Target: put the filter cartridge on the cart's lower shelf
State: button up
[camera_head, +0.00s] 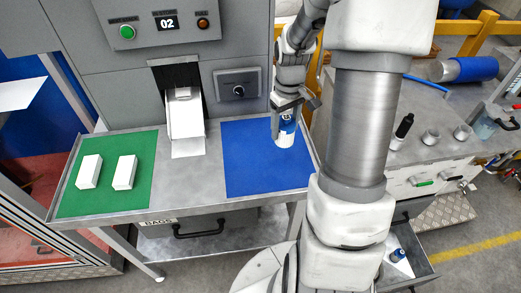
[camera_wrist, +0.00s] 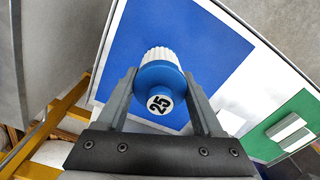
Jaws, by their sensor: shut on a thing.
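The filter cartridge (camera_head: 284,137) is white and ribbed with a blue cap. It also shows in the wrist view (camera_wrist: 158,72), where its cap carries a round label reading 25. My gripper (camera_head: 290,108) is shut on the cap from above, with one finger on each side. The cartridge is upright over the right part of the blue mat (camera_head: 245,165); I cannot tell whether its base touches the mat. A grey lower shelf (camera_head: 255,226) shows in part under the table; I cannot tell whether this is the cart's shelf.
Two white boxes (camera_head: 89,171) lie on the green mat (camera_head: 110,196). A chute (camera_head: 184,116) ends between the mats. At right, a bench (camera_head: 425,150) holds a dark bottle and metal cups. Below it, an open drawer (camera_head: 415,264) holds a blue-and-white item. My arm hides the middle right.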

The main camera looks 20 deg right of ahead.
jog(key=shift+w+a+f, duration=0.2)
jog(key=shift+a+f, duration=1)
jog(key=shift+f, duration=0.2)
jog(key=shift+w+a+f, duration=0.15)
jog(key=shift+a+f, duration=1.1)
jog(key=shift+f, duration=0.15)
jog(key=shift+w+a+f, duration=0.2)
jog(key=shift+a+f, duration=1)
jog(key=shift+f, duration=0.2)
jog(key=shift+f, duration=0.2)
jog(key=o, duration=1.4)
jog(key=shift+c, duration=0.2)
jog(key=shift+r, duration=0.1)
